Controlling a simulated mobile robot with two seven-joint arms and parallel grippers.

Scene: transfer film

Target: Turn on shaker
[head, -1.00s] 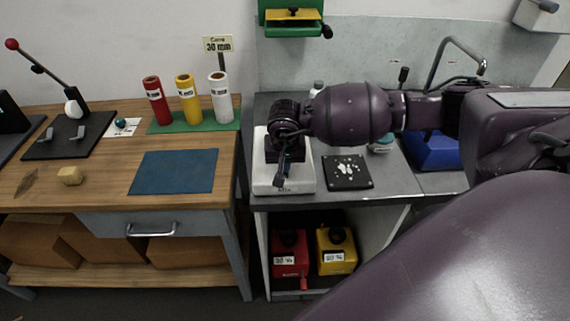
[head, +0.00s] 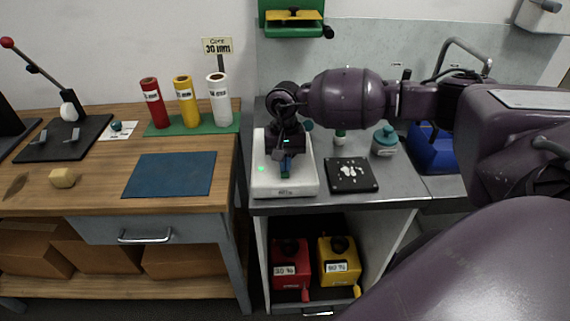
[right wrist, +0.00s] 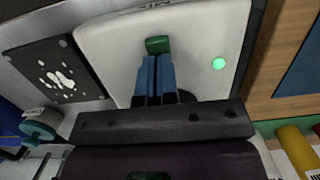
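The shaker is a white box-shaped device (head: 303,187) on the grey counter, with a green light (head: 261,169) lit on its left side. In the right wrist view, the shaker's white top (right wrist: 110,45), the lit green light (right wrist: 219,63) and a small green switch (right wrist: 158,45) show. My right gripper (head: 285,172) is over the shaker, its blue fingers pointing down. In the right wrist view its fingers (right wrist: 156,72) are together, with the tips at the green switch; whether they touch it is hard to tell. My left gripper is not in view.
A black plate with white spots (head: 352,174) lies right of the shaker. A teal-capped jar (head: 384,140) and a blue bin (head: 433,155) stand farther right. The wooden bench (head: 110,195) is left, with red, yellow and white rolls on a green strip (head: 205,124).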

